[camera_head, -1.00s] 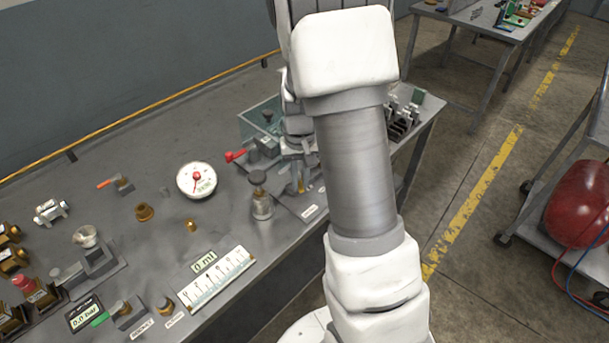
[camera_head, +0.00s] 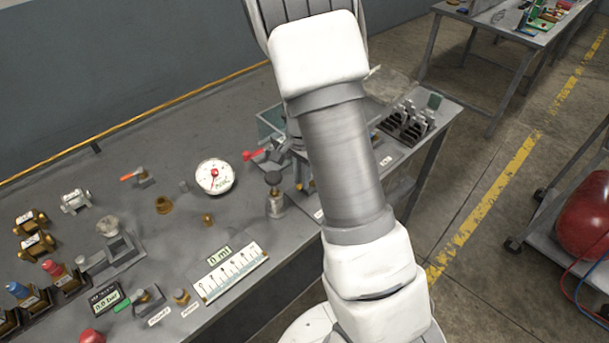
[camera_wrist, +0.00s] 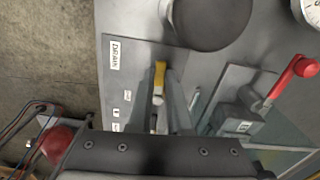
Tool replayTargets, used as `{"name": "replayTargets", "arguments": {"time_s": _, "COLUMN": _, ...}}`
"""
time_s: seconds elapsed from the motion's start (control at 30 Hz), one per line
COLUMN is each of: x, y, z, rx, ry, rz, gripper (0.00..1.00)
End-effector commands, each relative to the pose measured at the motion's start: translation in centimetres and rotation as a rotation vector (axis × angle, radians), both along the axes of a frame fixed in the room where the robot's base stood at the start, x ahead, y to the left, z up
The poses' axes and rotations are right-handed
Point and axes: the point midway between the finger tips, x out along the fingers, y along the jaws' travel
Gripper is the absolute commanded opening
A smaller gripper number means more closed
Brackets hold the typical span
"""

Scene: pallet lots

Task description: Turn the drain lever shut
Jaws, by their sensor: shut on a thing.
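The drain lever (camera_wrist: 160,72) shows in the wrist view as a short yellow handle beside a white label reading DRAIN (camera_wrist: 116,53). My gripper (camera_wrist: 161,90) is shut on this lever, with one grey finger on each side of it. A pale piece shows lower between the fingers. In the head view my arm hides the gripper and most of the drain fitting.
A large dark round knob (camera_wrist: 208,18) sits close to my fingers. A red-handled valve (camera_wrist: 294,76) is to the right in the wrist view. The head view shows a dial gauge (camera_head: 215,176), a flow scale (camera_head: 230,272) and a black rack (camera_head: 408,122) on the bench.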

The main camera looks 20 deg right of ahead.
Motion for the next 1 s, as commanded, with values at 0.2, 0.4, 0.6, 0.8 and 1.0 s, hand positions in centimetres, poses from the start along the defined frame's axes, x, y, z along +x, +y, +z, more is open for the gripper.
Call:
{"name": "replayTargets", "arguments": {"time_s": 0.2, "x": 0.33, "y": 0.13, "z": 0.09, "rx": -0.001, "ry": -0.001, "rz": -0.076, "gripper": 0.0}}
{"name": "replayTargets", "arguments": {"time_s": 0.4, "x": 0.43, "y": 0.16, "z": 0.05, "rx": -0.001, "ry": -0.001, "rz": -0.102, "gripper": 0.0}}
{"name": "replayTargets", "arguments": {"time_s": 0.6, "x": 0.46, "y": 0.16, "z": 0.04, "rx": 0.0, "ry": -0.002, "rz": -0.107, "gripper": 0.0}}
{"name": "replayTargets", "arguments": {"time_s": 0.8, "x": 0.47, "y": 0.16, "z": 0.04, "rx": 0.0, "ry": -0.002, "rz": -0.106, "gripper": 0.2}}
{"name": "replayTargets", "arguments": {"time_s": 1.0, "x": 0.43, "y": 0.16, "z": 0.03, "rx": 0.0, "ry": -0.001, "rz": -0.105, "gripper": 0.47}}
